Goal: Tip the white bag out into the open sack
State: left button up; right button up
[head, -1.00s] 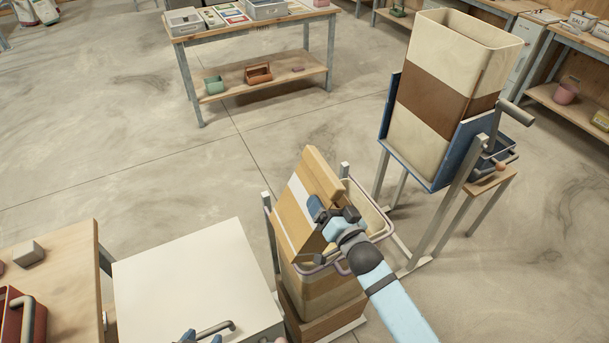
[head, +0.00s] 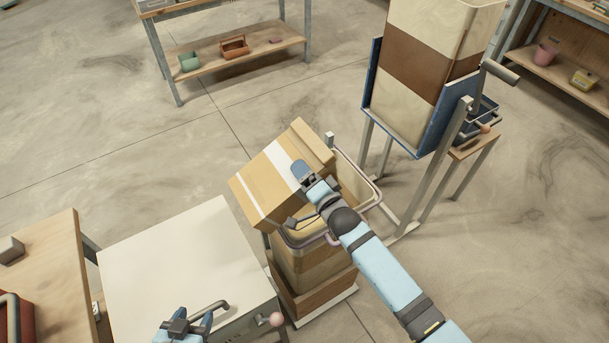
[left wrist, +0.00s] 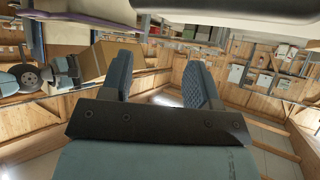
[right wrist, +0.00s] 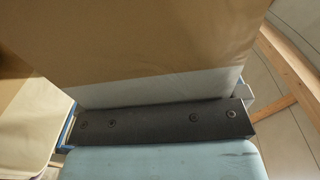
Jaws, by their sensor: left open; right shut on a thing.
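The bag (head: 255,188) is tan with white bands, not plainly white. It is tilted over the open sack (head: 312,262), its lower left end overhanging the sack's left side. My right gripper (head: 303,173) is shut on the bag's near side; the bag fills much of the right wrist view (right wrist: 150,45). The open sack hangs in a metal hoop (head: 372,180), its mouth partly hidden by the bag and my right arm. I cannot see whether anything pours out. My left gripper (head: 190,322) is open beside a grey bar handle; its spread fingers show in the left wrist view (left wrist: 160,85).
A white-topped cabinet (head: 180,255) stands left of the sack, with a wooden table (head: 50,255) beyond it. A tall hopper with a brown band (head: 430,80) and a side crank stands at the right. A shelved bench (head: 235,65) is at the back. Floor between is clear.

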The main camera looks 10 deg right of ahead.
jog(key=shift+w+d+m, duration=0.1)
jog(key=shift+m, duration=0.3)
jog(key=shift+w+d+f+m, duration=0.25)
jog(key=shift+d+f+m, duration=0.25)
jog(key=shift+d+f, duration=0.25)
jog(key=shift+w+d+f+m+b, duration=0.15)
jog(key=shift+d+f+m+b, duration=0.15)
jog(key=shift+d, duration=0.1)
jog(key=shift+w+d+r+m+p, duration=0.1)
jog(key=shift+d+r+m+p, duration=0.1)
jog(key=shift+m, duration=0.25)
jog(key=shift+w+d+r+m+p, duration=0.1)
jog(key=shift+m+p, duration=0.1)
jog(key=shift+m, duration=0.25)
